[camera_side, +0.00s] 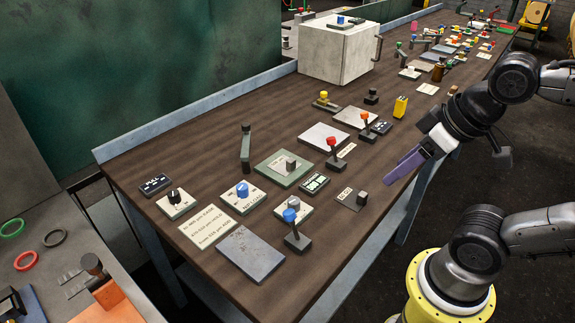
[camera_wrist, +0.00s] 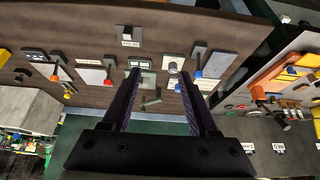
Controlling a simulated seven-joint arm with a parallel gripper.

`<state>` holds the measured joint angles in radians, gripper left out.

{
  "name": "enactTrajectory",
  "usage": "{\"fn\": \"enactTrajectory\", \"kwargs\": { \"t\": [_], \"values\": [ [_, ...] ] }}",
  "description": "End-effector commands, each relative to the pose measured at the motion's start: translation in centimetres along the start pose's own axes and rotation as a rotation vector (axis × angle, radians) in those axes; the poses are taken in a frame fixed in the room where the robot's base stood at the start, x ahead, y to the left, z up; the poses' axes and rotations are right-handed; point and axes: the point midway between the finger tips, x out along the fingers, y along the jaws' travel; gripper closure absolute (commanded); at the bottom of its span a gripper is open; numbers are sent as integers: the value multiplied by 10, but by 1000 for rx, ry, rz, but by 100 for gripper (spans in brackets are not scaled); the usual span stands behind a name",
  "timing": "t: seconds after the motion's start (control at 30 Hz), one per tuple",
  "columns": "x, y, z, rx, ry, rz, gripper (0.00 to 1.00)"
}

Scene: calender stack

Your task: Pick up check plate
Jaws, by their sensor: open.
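Several flat plates lie on the brown bench, and I cannot tell which one is the check plate. A worn grey plate (camera_side: 250,252) lies near the front edge beside a blue-knobbed lever; it also shows in the wrist view (camera_wrist: 221,65). A paler plate (camera_side: 324,136) lies mid-bench behind a red-knobbed lever and also shows in the wrist view (camera_wrist: 90,76). A third pale plate (camera_side: 354,117) lies farther back by an orange-knobbed lever. My gripper (camera_side: 393,178), with purple fingers, is above the bench's right edge, apart from all plates. In the wrist view its fingers (camera_wrist: 155,80) are apart and empty.
Upright levers (camera_side: 294,232) and knob boxes (camera_side: 242,195) stand among the plates. A green-framed panel (camera_side: 265,170) lies mid-bench. A large pale box (camera_side: 338,52) stands at the back. A lower side table (camera_side: 45,265) is at left.

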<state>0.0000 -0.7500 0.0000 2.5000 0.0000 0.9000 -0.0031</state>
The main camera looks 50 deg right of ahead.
Motion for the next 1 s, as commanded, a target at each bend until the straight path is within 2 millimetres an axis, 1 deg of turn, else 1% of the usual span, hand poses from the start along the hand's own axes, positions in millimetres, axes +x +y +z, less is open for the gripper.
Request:
{"fn": "enactTrajectory", "kwargs": {
  "t": [0.07,0.17,0.27,0.37,0.4,0.47,0.5,0.57,0.6,0.7,0.77,0.8,0.87,0.9,0.97,1.0],
  "values": [
    [0,0,0,-30,-1,0,40],
    [-1,0,3,-139,-15,-1,40],
    [-15,0,-11,-330,1,0,40],
    [-29,1,-39,-556,-7,-1,40],
    [-33,1,-53,-646,-18,-3,40],
    [-36,3,-75,-780,-40,-11,40],
    [-37,4,-91,-868,-56,-19,40],
    [-35,6,-115,-999,-85,-35,40],
    [-32,8,-131,-1077,-103,-48,40],
    [-20,14,-168,-1247,-147,-87,40],
    [-8,17,-187,-1334,-172,-116,40],
    [1,20,-200,-1386,-187,-135,40],
    [17,25,-217,-1454,-211,-167,40],
    [29,28,-228,-1494,-226,-188,40],
    [49,33,-242,-1541,-250,-223,40],
    [63,37,-250,-1563,-264,-245,40]
  ]
}}
